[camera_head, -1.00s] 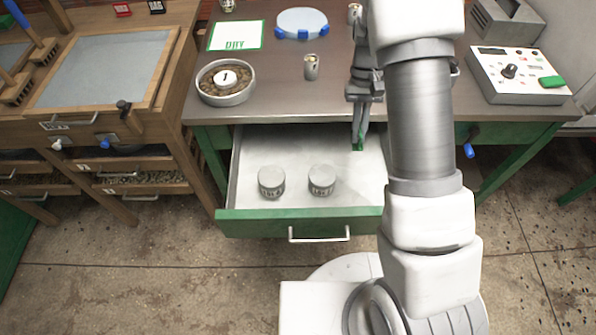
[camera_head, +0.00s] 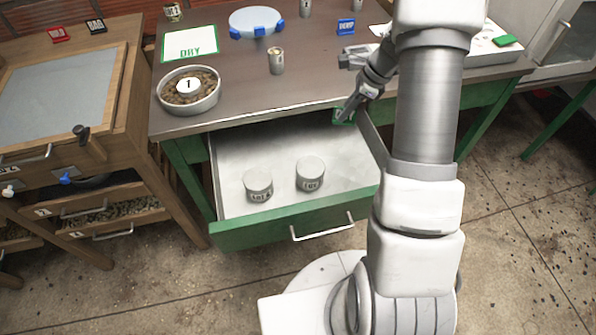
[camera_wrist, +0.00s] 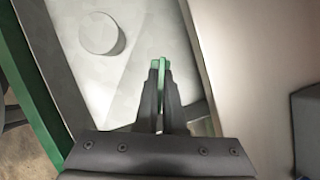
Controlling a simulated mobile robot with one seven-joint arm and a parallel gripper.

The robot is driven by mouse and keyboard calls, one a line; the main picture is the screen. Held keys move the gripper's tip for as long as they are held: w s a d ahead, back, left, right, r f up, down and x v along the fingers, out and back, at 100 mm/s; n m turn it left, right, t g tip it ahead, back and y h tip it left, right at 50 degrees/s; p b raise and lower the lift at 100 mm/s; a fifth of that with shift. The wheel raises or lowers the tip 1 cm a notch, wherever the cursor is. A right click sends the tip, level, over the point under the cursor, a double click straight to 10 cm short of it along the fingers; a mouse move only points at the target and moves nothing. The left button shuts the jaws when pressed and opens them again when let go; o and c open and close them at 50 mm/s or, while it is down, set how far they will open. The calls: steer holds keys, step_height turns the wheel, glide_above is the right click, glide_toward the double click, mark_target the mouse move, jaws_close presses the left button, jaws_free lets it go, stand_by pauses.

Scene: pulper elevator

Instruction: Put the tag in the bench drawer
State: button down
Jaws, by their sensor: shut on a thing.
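The green tag (camera_head: 343,116) is in my gripper (camera_head: 348,108), whose fingers are shut on it. In the wrist view the tag (camera_wrist: 161,63) stands edge-on between the fingertips (camera_wrist: 160,75). The bench drawer (camera_head: 235,180) with its green front is pulled open under the bench top. My gripper tilts down to the left over the drawer's back right part, near its right wall. I cannot tell how high the tag is above the drawer floor.
Two grey tins (camera_head: 258,184) (camera_head: 310,174) stand in the drawer towards the front; one tin (camera_wrist: 100,33) shows in the wrist view. The bench top (camera_head: 230,95) bears a bowl of beans (camera_head: 189,90) and a small can (camera_head: 276,60). Drawer floor behind the tins is bare.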

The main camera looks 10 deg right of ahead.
steer(key=d+f+m+t+h+b, duration=0.1)
steer(key=d+m+t+h+b, duration=0.25)
steer(key=d+m, duration=0.85)
steer(key=m+b, duration=0.1)
steer(key=b, duration=0.5)
glide_toward(354, 158)
steer(key=a, duration=0.1)
steer(key=w+a, duration=0.1)
steer(key=a, duration=0.1)
steer(key=shift+w+a+f+g+h, duration=0.15)
steer(key=shift+w+f+g+h, duration=0.1)
steer(key=shift+f+g, duration=0.15)
steer(key=shift+s+f+b, duration=0.1)
steer(key=shift+f+b, duration=1.35)
steer(key=shift+f, duration=0.55)
steer(key=shift+f, duration=0.15)
steer(key=c, duration=1)
jaws_free()
